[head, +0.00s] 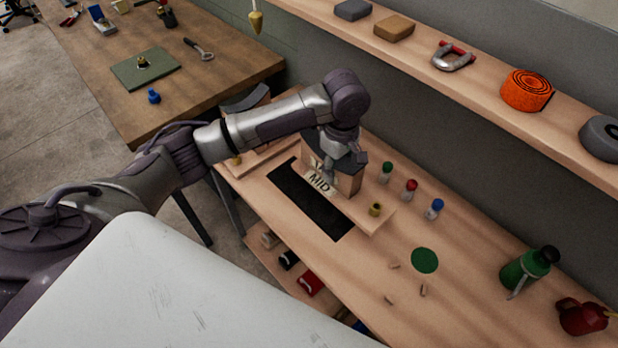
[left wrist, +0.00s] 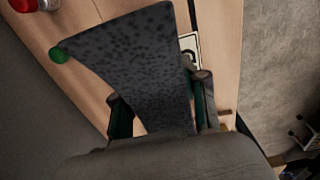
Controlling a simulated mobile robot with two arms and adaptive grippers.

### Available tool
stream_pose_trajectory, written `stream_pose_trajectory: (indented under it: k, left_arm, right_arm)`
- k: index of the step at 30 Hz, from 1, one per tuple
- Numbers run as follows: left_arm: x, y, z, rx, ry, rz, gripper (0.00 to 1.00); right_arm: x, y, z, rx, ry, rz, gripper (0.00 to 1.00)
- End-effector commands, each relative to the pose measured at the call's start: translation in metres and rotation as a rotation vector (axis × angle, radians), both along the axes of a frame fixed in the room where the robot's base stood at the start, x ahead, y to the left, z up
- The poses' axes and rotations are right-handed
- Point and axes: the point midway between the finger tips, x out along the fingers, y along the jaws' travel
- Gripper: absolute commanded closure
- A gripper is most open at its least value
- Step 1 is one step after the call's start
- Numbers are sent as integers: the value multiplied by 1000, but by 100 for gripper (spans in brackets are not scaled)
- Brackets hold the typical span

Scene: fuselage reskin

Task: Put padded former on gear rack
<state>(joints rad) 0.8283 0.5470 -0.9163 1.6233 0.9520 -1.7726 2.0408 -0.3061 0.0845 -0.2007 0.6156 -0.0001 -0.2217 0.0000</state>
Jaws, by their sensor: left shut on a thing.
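My left gripper (head: 338,158) is shut on the padded former, a wooden block (head: 346,183) with a dark padded top, over the light wooden bench. In the left wrist view the former's curved, speckled dark pad (left wrist: 140,65) lies between the fingers (left wrist: 165,112). A "MID" label (head: 320,184) shows at its near side, beside a black strip (head: 305,197). I cannot tell whether the former touches the surface under it. Another grey-topped former (head: 246,98) stands to the left, partly behind my arm. I cannot tell which part is the gear rack. My right gripper is out of view.
Small bottles with green (head: 387,167), red (head: 410,184) and blue (head: 437,203) caps stand close to the right. A green disc (head: 424,260) and a green flask (head: 525,270) are farther right. A wall shelf (head: 480,92) runs above. A brown table (head: 110,100) stands left.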

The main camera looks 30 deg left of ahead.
Motion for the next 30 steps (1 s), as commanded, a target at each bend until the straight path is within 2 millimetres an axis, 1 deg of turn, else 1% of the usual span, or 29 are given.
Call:
stream_pose_trajectory:
  k: [1, 6, 9, 12, 17, 21, 24, 30]
  left_arm:
    - [1, 15, -5, 4, 1, 5, 100]
    - [4, 50, -26, 2, 0, 2, 100]
    - [5, 65, -36, 2, 0, 0, 100]
    - [6, 74, -42, 0, -1, -2, 100]
    - [6, 78, -51, -1, 0, -5, 100]
    - [6, 78, -71, 0, 1, -5, 100]
    - [6, 78, -81, 0, -1, -5, 100]
    - [6, 78, -85, -1, -4, -6, 100]
  right_arm:
    - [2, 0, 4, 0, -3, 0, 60]
    - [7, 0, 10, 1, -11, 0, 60]
    - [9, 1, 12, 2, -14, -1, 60]
    - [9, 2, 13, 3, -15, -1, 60]
    - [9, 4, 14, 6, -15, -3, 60]
    - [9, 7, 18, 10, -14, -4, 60]
    - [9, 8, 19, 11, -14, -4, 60]
    - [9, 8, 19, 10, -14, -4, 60]
